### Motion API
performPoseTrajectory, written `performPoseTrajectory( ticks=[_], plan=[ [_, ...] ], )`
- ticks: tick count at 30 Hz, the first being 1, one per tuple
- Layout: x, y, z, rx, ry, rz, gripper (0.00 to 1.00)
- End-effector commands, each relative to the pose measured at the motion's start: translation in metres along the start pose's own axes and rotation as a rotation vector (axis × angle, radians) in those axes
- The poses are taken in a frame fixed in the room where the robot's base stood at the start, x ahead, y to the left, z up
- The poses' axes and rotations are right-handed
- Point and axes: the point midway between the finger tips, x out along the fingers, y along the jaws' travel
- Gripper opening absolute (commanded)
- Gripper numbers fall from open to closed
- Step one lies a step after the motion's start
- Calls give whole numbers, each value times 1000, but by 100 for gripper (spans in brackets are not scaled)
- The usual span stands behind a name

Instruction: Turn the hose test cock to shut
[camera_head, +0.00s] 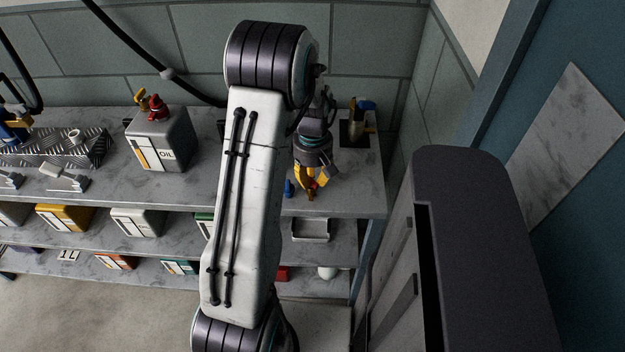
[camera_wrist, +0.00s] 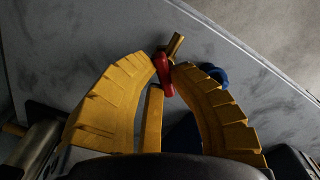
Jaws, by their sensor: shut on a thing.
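My gripper (camera_head: 312,180) has yellow ribbed fingers and points down at the right part of the top shelf. In the wrist view, its fingertips (camera_wrist: 163,68) are shut on a red lever (camera_wrist: 163,76), which stands between them. A brass piece (camera_wrist: 175,45) sits just beyond the lever's upper end, and a blue part (camera_wrist: 215,74) lies right beside the right finger. The blue part also shows in the head view (camera_head: 289,187), left of the gripper. The fingers hide much of the fitting, so I cannot tell how the lever lines up with its body.
The top shelf (camera_head: 355,198) is bare near its right front corner. A brass fitting with a blue handle (camera_head: 361,104) stands behind the gripper. A grey OIL tank (camera_head: 164,140) stands left. A dark-topped cabinet (camera_head: 480,210) is at the right. Lower shelves hold several small tanks.

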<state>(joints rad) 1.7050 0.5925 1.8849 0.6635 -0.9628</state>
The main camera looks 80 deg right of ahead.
Motion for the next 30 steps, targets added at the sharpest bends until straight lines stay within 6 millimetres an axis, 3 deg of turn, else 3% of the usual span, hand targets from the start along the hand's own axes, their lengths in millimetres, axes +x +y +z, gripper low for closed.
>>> performPoseTrajectory(
  ticks=[18,30],
  plan=[
    [2,-1,3,547,-2,-2,0],
    [1,-2,4,737,-2,-2,0]
  ],
)
